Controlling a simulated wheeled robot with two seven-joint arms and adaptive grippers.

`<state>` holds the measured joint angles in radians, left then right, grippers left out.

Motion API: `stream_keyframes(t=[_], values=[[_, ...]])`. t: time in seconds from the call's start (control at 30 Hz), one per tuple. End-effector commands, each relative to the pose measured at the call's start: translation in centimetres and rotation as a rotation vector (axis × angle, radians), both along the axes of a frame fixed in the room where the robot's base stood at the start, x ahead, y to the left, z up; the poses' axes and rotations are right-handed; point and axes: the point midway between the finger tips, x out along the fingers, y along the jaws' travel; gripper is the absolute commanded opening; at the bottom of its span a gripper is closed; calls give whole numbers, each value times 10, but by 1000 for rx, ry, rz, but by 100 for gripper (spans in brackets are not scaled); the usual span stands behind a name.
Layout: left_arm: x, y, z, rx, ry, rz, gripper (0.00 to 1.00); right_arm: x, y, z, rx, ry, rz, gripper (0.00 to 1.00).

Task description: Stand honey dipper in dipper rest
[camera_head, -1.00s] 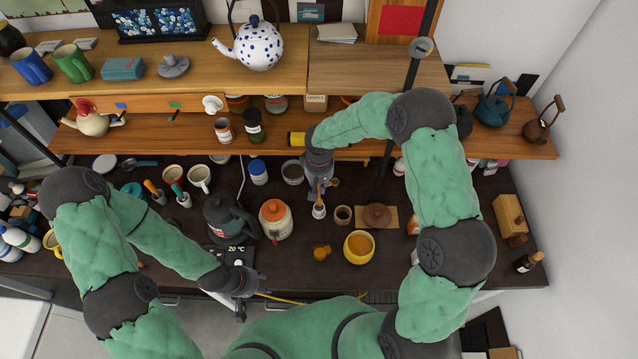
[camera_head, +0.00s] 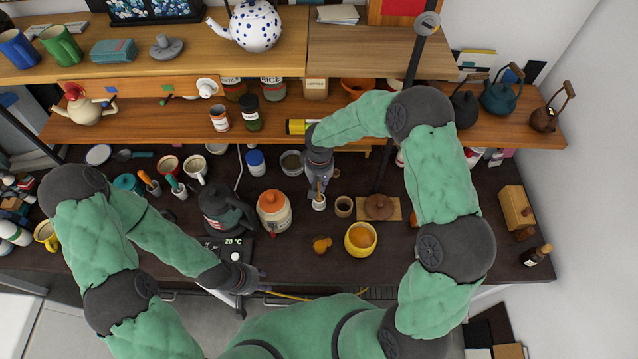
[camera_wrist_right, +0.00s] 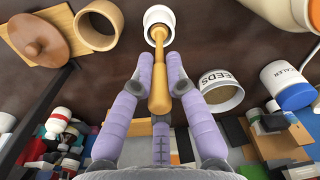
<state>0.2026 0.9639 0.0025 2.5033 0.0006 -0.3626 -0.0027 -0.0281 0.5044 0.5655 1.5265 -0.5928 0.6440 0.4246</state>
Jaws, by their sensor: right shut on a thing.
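The wooden honey dipper (camera_wrist_right: 159,88) is between the fingers of my right gripper (camera_wrist_right: 160,70), which is shut on it. One end of the dipper is at the mouth of a small white cup (camera_wrist_right: 157,17), apparently the dipper rest; how deep it sits is hard to tell. In the head view, my right gripper (camera_head: 319,182) is right above this white cup (camera_head: 319,204), and the dipper (camera_head: 319,190) is mostly hidden. My left gripper (camera_head: 256,280) is near the counter's front edge, away from the dipper; its finger opening is unclear.
A yellow pot (camera_head: 360,240) is in front, an orange-lidded jar (camera_head: 274,212) to the left, and a seeds tin (camera_head: 291,163) behind. A shelf (camera_head: 380,132) overhangs the back.

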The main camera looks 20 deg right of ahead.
Motion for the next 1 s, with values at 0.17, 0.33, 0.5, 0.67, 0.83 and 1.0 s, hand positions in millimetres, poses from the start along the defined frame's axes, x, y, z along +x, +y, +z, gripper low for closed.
stream_keyframes(t=[0.17,0.33,0.5,0.67,0.83,1.0], values=[[0,0,0,0,0,0,40,0,0,0,0,-1,0,35],[0,0,0,0,0,0,40,0,0,0,0,0,0,43],[0,0,0,0,0,0,40,0,0,1,0,0,0,43],[0,0,0,0,0,0,40,1,0,10,0,-3,-1,43],[0,0,0,0,0,0,40,2,0,39,1,-6,-1,43],[0,0,0,0,0,0,40,2,0,74,0,-5,0,43]])
